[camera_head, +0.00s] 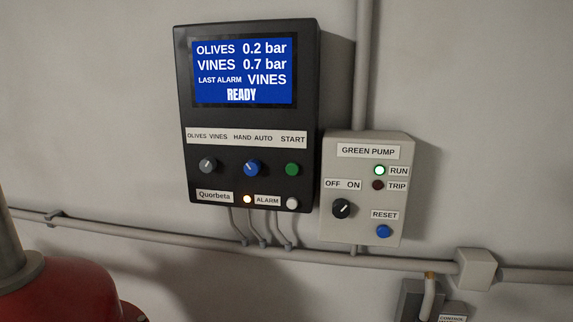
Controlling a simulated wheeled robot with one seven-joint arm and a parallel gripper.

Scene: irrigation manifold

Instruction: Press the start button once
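The green start button (292,169) is on the right of the black control panel (183,110), under the START label (293,139). Nothing covers it. The panel's blue screen (244,72) reads OLIVES 0.2 bar, VINES 0.7 bar, LAST ALARM VINES and READY. To the button's left are a blue HAND/AUTO knob (252,168) and a grey OLIVES/VINES knob (208,166). I cannot tell for sure where these two knobs point. My gripper is not in view.
Below are a lit alarm lamp (247,199) and a pale button (292,204). The grey GREEN PUMP box (364,222) stands close on the right, its RUN lamp (380,170) lit green. A pipe (330,257) runs below. A red rounded body (70,292) fills the lower left.

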